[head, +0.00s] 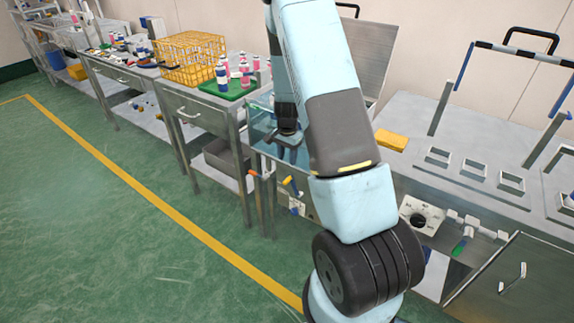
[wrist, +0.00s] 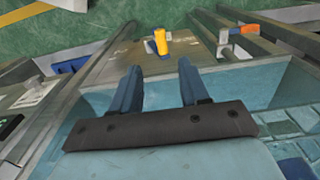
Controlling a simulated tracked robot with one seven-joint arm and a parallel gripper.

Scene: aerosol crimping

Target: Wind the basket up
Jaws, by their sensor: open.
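A yellow wire basket (head: 188,58) stands on the left-hand bench in the head view. My gripper (head: 287,152) points down at the glass-sided water tank (head: 262,125). In the wrist view its two blue fingers (wrist: 158,68) are apart, with nothing between them. A yellow grip with a blue end (wrist: 160,42) lies beyond the fingertips, apart from them. It also shows on the tank's front (head: 291,187) in the head view. An orange-ended lever (wrist: 237,31) is to its right in the wrist view. I cannot make out a basket inside the tank; my arm hides part of it.
A green mat (head: 238,90) holds several pink and blue cans beside the basket. A yellow block (head: 391,140) lies on the steel top right of my arm. A raised lid (head: 370,50) stands behind the tank. The green floor at the left is clear.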

